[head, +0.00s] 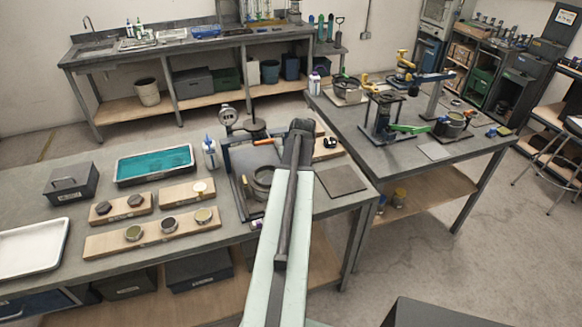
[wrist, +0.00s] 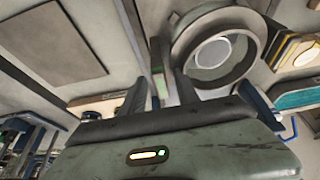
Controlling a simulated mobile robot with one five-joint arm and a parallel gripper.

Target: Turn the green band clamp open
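A bright green lever (head: 411,128) lies level on the right table, beside a dark round pot (head: 452,125). I take it for the green band clamp's handle; the band itself is too small to make out. My gripper (head: 301,127) is over the left bench, well to the left of that lever. In the wrist view my gripper (wrist: 161,92) has its two dark fingers apart. A narrow pale greenish strip shows between them, and I cannot tell what it is. A grey ring-shaped fitting (wrist: 215,50) lies just beyond the right finger.
On the left bench, a fixture with an orange lever (head: 254,142) and a dial gauge (head: 228,115) stand close to my arm. A teal tray (head: 155,165) and a grey mat (head: 341,180) lie nearby.

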